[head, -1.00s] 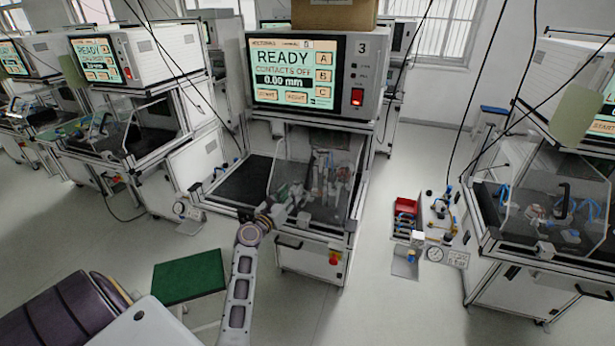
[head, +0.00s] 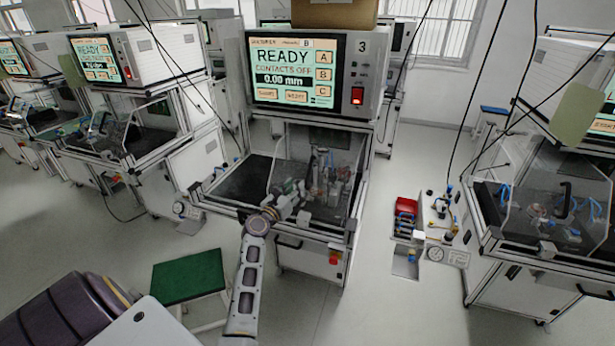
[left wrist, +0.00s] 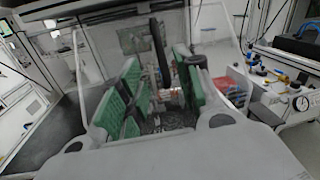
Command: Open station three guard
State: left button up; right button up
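Station three (head: 361,49) stands in the middle of the head view, marked "3", its screen reading READY and CONTACTS OFF. Its clear guard (head: 345,160) appears closed over the fixture. My left gripper (head: 300,192) is at the guard's front, on its left half. In the left wrist view the green-padded fingers of my left gripper (left wrist: 157,72) are apart. A black upright handle (left wrist: 158,45) shows between them in the picture; I cannot tell whether it is within their reach or beyond. My gripper hides part of the guard in the head view. My right gripper is not in view.
A dark tray area (head: 245,182) lies left of the guard. A panel with a gauge (head: 436,254) and a red bin (head: 405,207) stand right of the station. Cables hang in front.

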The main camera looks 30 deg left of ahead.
aim_at(308, 174)
pick_arm(q)
jog(key=shift+w+a+f+b, duration=0.15)
jog(key=shift+w+b, duration=0.55)
jog(key=shift+w, duration=1.55)
jog(key=shift+w+a+b, duration=0.15)
jog(key=shift+w+b, duration=0.4)
jog(key=shift+w, duration=0.85)
jog(key=shift+w+a+b, duration=0.15)
jog(key=shift+w+b, duration=0.5)
jog(key=shift+w, duration=0.8)
jog(key=c, duration=0.7)
grip_shut()
